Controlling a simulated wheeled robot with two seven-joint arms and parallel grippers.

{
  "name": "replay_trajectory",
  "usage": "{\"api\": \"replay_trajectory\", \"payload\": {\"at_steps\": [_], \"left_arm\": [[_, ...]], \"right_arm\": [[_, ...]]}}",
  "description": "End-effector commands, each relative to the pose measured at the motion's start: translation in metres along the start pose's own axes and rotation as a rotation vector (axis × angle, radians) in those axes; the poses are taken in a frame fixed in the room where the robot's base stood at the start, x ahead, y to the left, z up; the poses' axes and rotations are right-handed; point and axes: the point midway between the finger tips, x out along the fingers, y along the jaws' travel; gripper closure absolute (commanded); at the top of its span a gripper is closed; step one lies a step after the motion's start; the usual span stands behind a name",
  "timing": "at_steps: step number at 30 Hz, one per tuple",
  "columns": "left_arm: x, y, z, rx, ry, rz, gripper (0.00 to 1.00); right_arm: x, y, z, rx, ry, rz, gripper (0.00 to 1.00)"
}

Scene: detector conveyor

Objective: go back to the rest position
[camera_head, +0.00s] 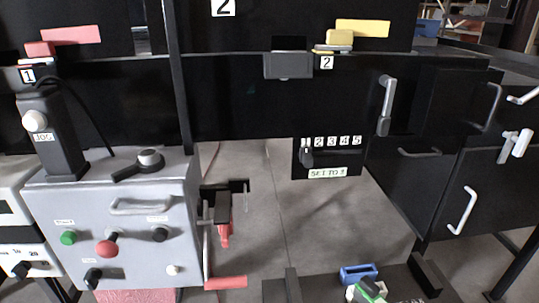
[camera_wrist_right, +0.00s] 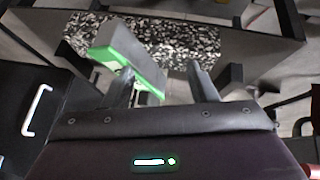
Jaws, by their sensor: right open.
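My right gripper (camera_wrist_right: 165,85) shows in the right wrist view with its two grey fingers spread apart. A block with a grey top and green side (camera_wrist_right: 122,50) is just beyond the left finger and overlaps it in the picture. I cannot tell whether they touch, but the jaws are not closed on it. Behind it is a tray-like holder with black-and-white speckled filling (camera_wrist_right: 180,38). In the head view a green and white item (camera_head: 370,290) shows at the bottom edge, partly cut off. My left gripper is not in view.
A grey control box (camera_head: 120,225) with knobs and a red handle stands at left. A blue item (camera_head: 358,273) lies near the bottom. Black cabinets with pale handles (camera_head: 463,210) stand at right. A black panel (camera_head: 327,158) numbered 2 to 5 hangs mid-view. Grey floor (camera_head: 250,220) is open between.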

Motion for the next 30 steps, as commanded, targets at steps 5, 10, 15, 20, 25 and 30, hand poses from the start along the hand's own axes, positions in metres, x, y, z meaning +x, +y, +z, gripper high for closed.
{"api": "replay_trajectory", "payload": {"at_steps": [5, 10, 15, 20, 25, 30], "left_arm": [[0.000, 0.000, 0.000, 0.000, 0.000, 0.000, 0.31], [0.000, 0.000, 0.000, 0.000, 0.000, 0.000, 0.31], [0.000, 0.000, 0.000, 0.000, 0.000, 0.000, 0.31], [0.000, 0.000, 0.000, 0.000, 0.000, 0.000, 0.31], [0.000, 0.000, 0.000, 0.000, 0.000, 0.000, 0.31], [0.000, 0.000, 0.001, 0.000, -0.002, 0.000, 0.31]], "right_arm": [[-0.014, -0.036, 0.024, 0.052, -0.155, -0.082, 0.48], [-0.016, -0.067, 0.046, 0.065, -0.277, -0.179, 0.48], [0.032, -0.082, 0.072, 0.041, -0.316, -0.189, 0.48], [0.074, -0.100, 0.103, 0.023, -0.356, -0.206, 0.48], [0.114, -0.120, 0.145, 0.003, -0.402, -0.226, 0.48], [0.146, -0.139, 0.191, -0.015, -0.444, -0.248, 0.48]]}}
